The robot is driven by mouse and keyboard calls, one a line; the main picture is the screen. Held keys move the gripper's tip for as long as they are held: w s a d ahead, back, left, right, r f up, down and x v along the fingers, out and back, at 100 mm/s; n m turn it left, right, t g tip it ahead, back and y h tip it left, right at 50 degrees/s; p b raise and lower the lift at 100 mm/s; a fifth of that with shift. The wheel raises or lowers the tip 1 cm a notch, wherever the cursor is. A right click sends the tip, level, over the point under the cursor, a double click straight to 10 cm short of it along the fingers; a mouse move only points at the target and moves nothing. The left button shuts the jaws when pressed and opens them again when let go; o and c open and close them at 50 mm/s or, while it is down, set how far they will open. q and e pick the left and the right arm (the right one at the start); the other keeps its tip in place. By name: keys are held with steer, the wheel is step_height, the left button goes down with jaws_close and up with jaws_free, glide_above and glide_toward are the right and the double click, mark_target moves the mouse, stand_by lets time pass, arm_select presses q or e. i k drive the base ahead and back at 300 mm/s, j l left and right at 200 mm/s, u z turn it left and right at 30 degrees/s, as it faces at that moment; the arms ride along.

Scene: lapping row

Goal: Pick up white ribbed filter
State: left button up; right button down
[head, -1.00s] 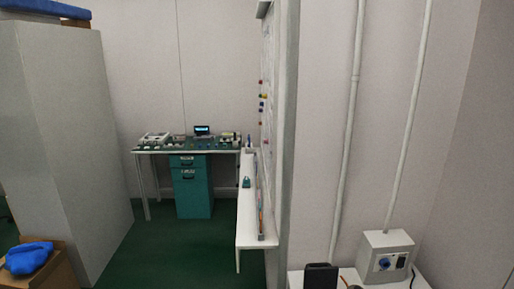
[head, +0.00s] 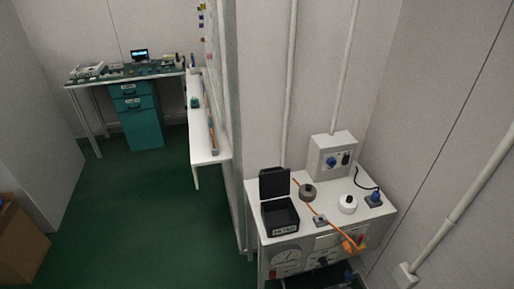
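A round white object (head: 348,204) with a darker top centre sits on the white bench at the right of the head view. It looks like the white ribbed filter, but it is too small to make out ribs. A similar grey-brown round object (head: 308,191) sits to its left on the same bench top. Neither of my grippers is in view.
The white bench (head: 262,188) also carries a black open-lidded box (head: 280,215), an orange cable (head: 325,219), a blue plug (head: 375,198) and a grey socket box (head: 331,156). A narrow white shelf and a far table stand left. Green floor (head: 150,205) is clear.

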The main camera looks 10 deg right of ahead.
mark_target(347, 204)
steer(key=i+j+z, duration=0.3)
steer(key=i+z, duration=0.2)
steer(key=i+j+z, duration=0.3)
steer(key=z, duration=0.2)
steer(key=i+j+z, duration=0.25)
steer(key=j+z, duration=0.2)
steer(key=j, duration=0.25)
steer(key=i+j+z, duration=0.15)
steer(key=j+z, duration=0.85)
steer(key=j, duration=0.3)
steer(key=j+z, duration=0.5)
steer(key=j, duration=0.2)
steer(key=k+j+z, duration=0.25)
steer(key=j+z, duration=0.25)
steer(key=k+j+z, duration=0.3)
steer(key=j+z, duration=0.2)
steer(key=j, duration=0.2)
